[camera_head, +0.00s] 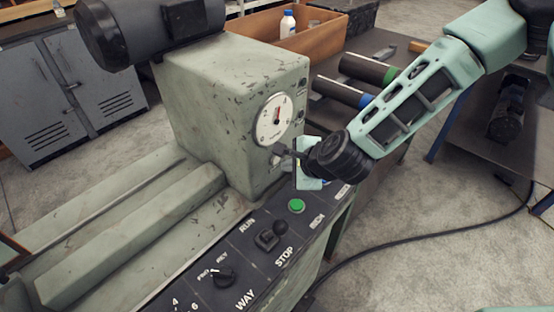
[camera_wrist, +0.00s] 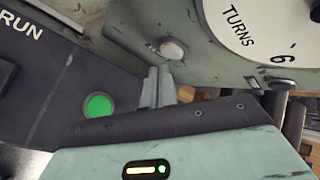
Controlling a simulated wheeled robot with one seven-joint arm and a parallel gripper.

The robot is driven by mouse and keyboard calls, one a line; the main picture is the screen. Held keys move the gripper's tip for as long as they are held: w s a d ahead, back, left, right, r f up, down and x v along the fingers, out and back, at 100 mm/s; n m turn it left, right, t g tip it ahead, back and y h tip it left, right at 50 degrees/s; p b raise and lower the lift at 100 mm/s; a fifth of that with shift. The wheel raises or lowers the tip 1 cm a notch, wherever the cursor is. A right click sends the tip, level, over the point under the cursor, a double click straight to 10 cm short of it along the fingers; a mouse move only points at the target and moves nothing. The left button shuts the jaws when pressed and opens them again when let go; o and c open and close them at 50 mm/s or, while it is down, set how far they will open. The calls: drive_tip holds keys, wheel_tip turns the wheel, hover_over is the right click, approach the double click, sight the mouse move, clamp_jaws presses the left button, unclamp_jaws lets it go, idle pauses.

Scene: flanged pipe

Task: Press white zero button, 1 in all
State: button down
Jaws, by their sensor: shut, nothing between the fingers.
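The white zero button (camera_wrist: 172,48) is a small pale round knob on the machine's green-grey face, beside the white "TURNS" dial (camera_wrist: 262,30). In the head view the dial (camera_head: 273,120) shows with a red mark. The button appears as a small pale spot (camera_head: 279,148) just under it, partly hard to separate from my fingertips. My gripper (camera_wrist: 160,72) is shut and empty, its two fingers together. In the wrist view the fingertips lie just below the button; I cannot tell whether they touch it. The gripper (camera_head: 290,153) reaches the button's area from the right in the head view.
A green button (camera_head: 297,205), a black lever (camera_head: 272,237) and a selector knob (camera_head: 223,276) sit on the dark control panel below. The green button (camera_wrist: 98,105) is left of my fingers. Pipes (camera_head: 345,90) lie on the bench behind.

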drive_tip(key=shift+a, duration=0.1)
drive_tip(key=shift+w+a, duration=0.25)
drive_tip(key=shift+w+a, duration=0.25)
drive_tip(key=shift+a, duration=0.1)
idle(1.0)
drive_tip(key=shift+d, duration=0.1)
drive_tip(key=shift+s+d, duration=0.5)
drive_tip(key=shift+d, duration=0.05)
drive_tip(key=shift+d, duration=0.1)
drive_tip(key=shift+s+d+b, duration=0.2)
drive_tip(key=shift+s+d, duration=0.6)
drive_tip(key=shift+d, duration=0.15)
drive_tip(key=shift+s+d+b, duration=0.15)
drive_tip(key=shift+s+d, duration=0.6)
drive_tip(key=shift+d, duration=0.2)
drive_tip(key=shift+r, duration=0.1)
